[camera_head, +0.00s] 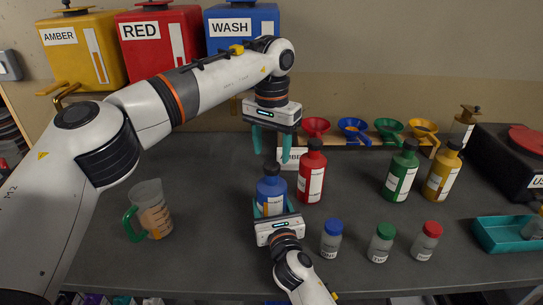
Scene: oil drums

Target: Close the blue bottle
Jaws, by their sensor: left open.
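The blue bottle (271,188) stands upright on the dark table near the middle, with a black cap (271,168) on or at its neck; whether it is screwed tight cannot be told. My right gripper (270,206) comes from the front, its teal fingers on both sides of the bottle's lower body. My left gripper (271,156) points down just above and behind the cap, its teal fingers apart and nothing held between them.
A red bottle (312,173) stands close right of the blue one. Green (400,172) and yellow (442,172) bottles stand further right. Several small jars (331,240) stand at the front right, a beaker (153,212) at left. Coloured funnels (353,127) line the back.

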